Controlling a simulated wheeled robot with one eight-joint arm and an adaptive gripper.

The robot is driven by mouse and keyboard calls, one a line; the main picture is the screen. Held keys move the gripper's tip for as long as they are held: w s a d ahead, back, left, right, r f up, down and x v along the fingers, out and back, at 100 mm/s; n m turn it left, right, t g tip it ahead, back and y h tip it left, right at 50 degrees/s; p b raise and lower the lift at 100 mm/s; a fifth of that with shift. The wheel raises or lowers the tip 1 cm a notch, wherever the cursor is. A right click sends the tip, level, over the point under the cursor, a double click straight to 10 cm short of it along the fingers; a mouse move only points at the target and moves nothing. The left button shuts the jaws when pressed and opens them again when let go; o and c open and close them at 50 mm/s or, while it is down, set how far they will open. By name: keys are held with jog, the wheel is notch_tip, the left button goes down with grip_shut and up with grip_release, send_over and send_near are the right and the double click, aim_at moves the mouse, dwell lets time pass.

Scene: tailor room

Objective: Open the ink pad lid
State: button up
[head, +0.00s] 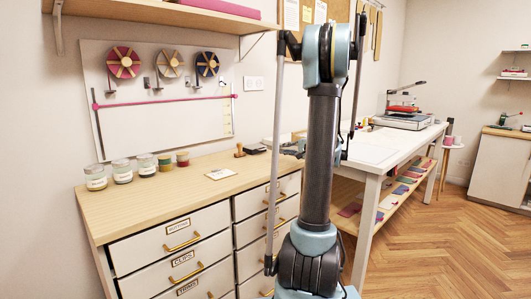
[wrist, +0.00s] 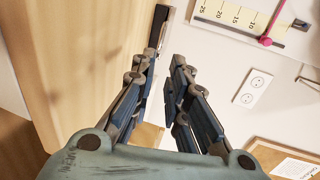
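The ink pad (head: 255,148) is a small dark, flat box on the wooden drawer cabinet top (head: 160,190), towards its back right end. In the wrist view a dark box-shaped thing (wrist: 158,28), apparently the ink pad, lies beyond the fingertips at the wooden top's wall-side edge. My gripper (wrist: 166,72) has its two fingers apart with nothing seen between the tips. The left finger overlaps the view of the dark box's near end. Whether it touches the box, and the state of the lid, I cannot tell.
A wooden-handled stamp (head: 240,150) stands left of the pad, with a pale card (head: 220,173) in front. Several jars and spools, including a glass jar (head: 95,177), line the wall side. A white worktable (head: 375,150) stands to the right. A wall socket (wrist: 253,88) is near the gripper.

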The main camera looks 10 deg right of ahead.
aim_at(266, 155)
jog(key=x, duration=1.4)
jog(key=shift+w+a, duration=0.1)
jog(key=shift+a, duration=0.15)
grip_shut()
